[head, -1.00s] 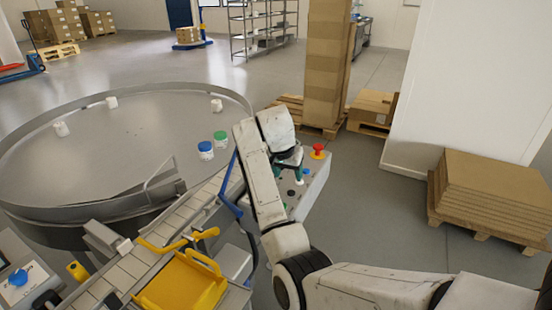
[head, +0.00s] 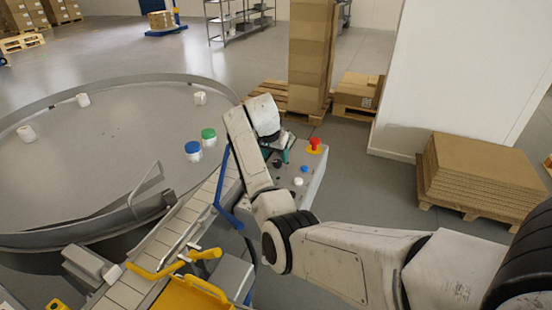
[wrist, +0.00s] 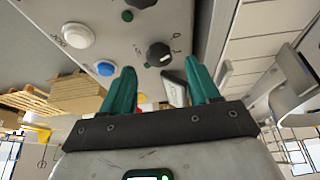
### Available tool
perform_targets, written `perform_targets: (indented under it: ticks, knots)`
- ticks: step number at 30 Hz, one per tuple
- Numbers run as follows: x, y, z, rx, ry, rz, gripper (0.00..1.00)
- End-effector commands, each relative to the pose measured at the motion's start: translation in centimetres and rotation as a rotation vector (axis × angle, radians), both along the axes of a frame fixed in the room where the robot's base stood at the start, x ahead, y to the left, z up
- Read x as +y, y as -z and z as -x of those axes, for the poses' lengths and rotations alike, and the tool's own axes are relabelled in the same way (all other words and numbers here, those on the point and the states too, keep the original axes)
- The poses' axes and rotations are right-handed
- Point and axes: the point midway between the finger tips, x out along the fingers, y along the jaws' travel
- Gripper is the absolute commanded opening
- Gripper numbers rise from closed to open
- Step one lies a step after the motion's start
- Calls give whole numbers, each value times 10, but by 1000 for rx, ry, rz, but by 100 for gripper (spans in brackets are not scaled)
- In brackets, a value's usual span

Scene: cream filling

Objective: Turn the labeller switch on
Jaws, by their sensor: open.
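The control panel (head: 313,182) is a grey sloped box beside the conveyor. In the wrist view its face (wrist: 200,25) carries a black rotary knob (wrist: 158,54) with small marks beside it; I cannot read its setting for sure. In the head view my gripper (head: 277,150) is over the panel, partly hidden by my arm.
A red emergency button (head: 314,144) on a yellow base stands at the panel's far corner. A blue bent rail (head: 222,188) and the conveyor (head: 165,240) are to the left, then the round table (head: 110,140) with several jars. Stacked cardboard (head: 485,175) lies right. Floor between is clear.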

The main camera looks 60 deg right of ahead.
Motion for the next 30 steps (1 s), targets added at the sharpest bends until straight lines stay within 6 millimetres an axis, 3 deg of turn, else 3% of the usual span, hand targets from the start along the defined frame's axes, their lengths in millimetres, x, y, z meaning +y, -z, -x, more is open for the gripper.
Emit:
perform_targets:
  ticks: [7,18,30]
  knots:
    - [-10,26,-1,0,0,-2,61]
    - [-12,30,-1,-1,0,0,61]
    - [-12,30,-1,-1,0,0,22]
